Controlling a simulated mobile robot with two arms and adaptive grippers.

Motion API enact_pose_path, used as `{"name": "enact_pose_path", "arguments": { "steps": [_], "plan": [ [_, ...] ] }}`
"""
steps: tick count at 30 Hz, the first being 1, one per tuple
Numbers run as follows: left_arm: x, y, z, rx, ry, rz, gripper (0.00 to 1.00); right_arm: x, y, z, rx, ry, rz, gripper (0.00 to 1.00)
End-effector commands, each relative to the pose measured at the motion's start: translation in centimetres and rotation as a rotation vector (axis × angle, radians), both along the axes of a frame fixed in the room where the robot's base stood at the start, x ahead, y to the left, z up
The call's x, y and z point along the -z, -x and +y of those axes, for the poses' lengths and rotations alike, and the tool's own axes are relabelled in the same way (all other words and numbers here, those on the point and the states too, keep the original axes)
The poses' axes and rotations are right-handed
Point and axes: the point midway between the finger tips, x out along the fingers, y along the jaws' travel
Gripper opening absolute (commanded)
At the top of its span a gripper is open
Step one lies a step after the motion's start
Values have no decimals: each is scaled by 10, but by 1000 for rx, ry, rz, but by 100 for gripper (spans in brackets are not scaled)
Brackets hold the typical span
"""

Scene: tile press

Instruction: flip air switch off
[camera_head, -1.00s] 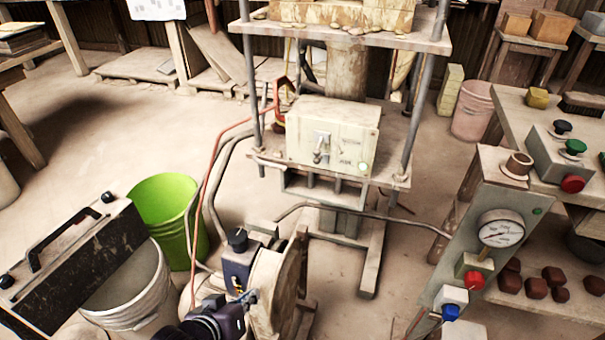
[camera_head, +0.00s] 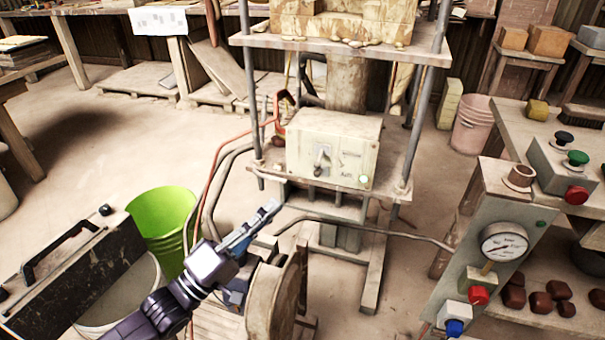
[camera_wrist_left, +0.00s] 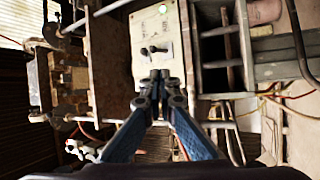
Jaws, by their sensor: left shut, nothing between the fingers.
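The air switch is a small metal toggle (camera_head: 321,158) on the front of a pale control box (camera_head: 350,142) mounted on the press frame. A small green light (camera_head: 364,179) shows at the box's lower right corner. I cannot tell which way the lever is thrown. My left gripper (camera_head: 275,206) is shut and empty, below and left of the box, pointing up toward it. In the left wrist view the closed fingertips (camera_wrist_left: 155,76) appear just short of the switch (camera_wrist_left: 153,50) on the panel (camera_wrist_left: 150,28). My right gripper is not in view.
A green bucket (camera_head: 162,215) and a white bucket (camera_head: 125,295) stand at the left. Hoses (camera_head: 215,175) run beside the press frame. A panel with a gauge (camera_head: 504,242) and buttons stands at the right. A machine with a round housing (camera_head: 272,300) is below my left arm.

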Motion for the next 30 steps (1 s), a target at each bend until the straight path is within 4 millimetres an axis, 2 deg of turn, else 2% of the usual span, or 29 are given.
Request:
{"name": "enact_pose_path", "arguments": {
  "steps": [4,17,30],
  "plan": [
    [-6,1,3,25,35,-4,0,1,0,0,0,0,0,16],
    [-10,-2,-1,27,40,-7,0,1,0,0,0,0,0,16],
    [-38,-50,-48,26,41,-10,0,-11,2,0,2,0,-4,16]
  ]
}}
